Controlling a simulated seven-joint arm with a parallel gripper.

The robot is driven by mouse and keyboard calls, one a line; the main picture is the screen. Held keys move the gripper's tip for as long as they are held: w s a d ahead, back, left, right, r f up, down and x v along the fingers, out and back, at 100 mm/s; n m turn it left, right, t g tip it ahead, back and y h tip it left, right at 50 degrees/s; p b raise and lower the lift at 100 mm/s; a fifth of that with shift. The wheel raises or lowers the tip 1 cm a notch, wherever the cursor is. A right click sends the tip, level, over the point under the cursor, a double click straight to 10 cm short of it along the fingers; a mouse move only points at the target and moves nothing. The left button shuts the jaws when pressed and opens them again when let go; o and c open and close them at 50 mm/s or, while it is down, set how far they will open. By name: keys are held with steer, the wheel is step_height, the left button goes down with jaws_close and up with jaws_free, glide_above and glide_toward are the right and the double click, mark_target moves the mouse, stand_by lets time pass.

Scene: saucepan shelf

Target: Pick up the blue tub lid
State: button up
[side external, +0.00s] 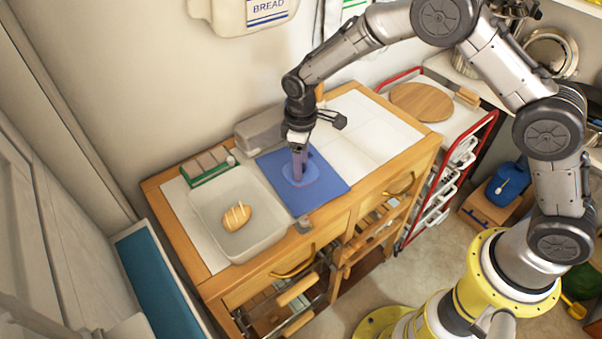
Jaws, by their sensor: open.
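A round, pale blue lid (313,172) lies flat on a darker blue mat (333,186) on the wooden counter. It looks like the blue tub lid. My gripper (299,178) points straight down over the lid's middle and hides part of it. The gripper is open. I cannot tell from this view whether the fingertips touch the lid or hover just above it.
A grey basin (204,206) holding a bread loaf (236,217) stands left of the mat. A grey box (258,129) is behind it. White tiles (372,122) to the right are clear. A round board (421,101) lies farther right. A blue container (508,182) sits lower right.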

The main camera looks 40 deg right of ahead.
jaws_close()
steer(key=shift+r, duration=0.15)
stand_by(0.4)
